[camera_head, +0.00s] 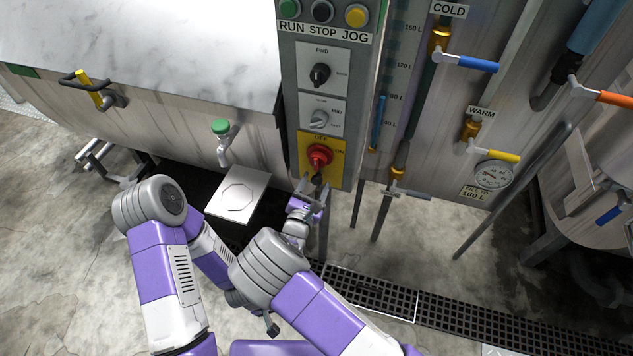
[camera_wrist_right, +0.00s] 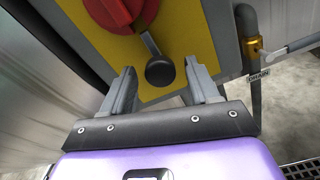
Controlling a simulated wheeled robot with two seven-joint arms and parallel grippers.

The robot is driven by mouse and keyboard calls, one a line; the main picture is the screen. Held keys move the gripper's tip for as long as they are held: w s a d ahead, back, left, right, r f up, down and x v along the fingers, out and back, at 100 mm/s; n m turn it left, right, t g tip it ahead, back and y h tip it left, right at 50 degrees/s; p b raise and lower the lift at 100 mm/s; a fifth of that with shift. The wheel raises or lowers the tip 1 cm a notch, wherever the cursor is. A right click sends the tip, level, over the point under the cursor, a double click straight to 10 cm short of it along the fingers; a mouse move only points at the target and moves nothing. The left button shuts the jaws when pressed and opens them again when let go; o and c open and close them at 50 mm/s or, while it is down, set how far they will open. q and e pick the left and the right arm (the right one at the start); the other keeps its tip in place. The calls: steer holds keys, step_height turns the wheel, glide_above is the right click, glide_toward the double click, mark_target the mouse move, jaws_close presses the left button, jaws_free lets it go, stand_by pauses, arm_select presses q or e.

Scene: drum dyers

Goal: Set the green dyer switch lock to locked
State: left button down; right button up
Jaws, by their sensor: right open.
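The red rotary switch (camera_head: 319,156) sits on a yellow plate (camera_head: 335,172) marked OFF and ON, low on the grey control panel. It also shows at the top of the right wrist view (camera_wrist_right: 115,12). A small grey lever with a round black knob (camera_wrist_right: 160,71) hangs beneath the switch, in front of the plate; I take it for the switch lock. My right gripper (camera_head: 314,187) is open just below the switch. In the right wrist view its fingers (camera_wrist_right: 162,88) stand on either side of the black knob, with gaps showing.
The panel (camera_head: 288,110) also carries black and grey selector knobs and RUN, STOP, JOG buttons above. A drum with a green-capped tap (camera_head: 221,128) stands left. Pipes and valve handles (camera_head: 478,63) stand right. A floor grate (camera_head: 370,290) runs below.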

steer(key=shift+x, duration=1)
steer(key=shift+c, duration=0.4)
jaws_close()
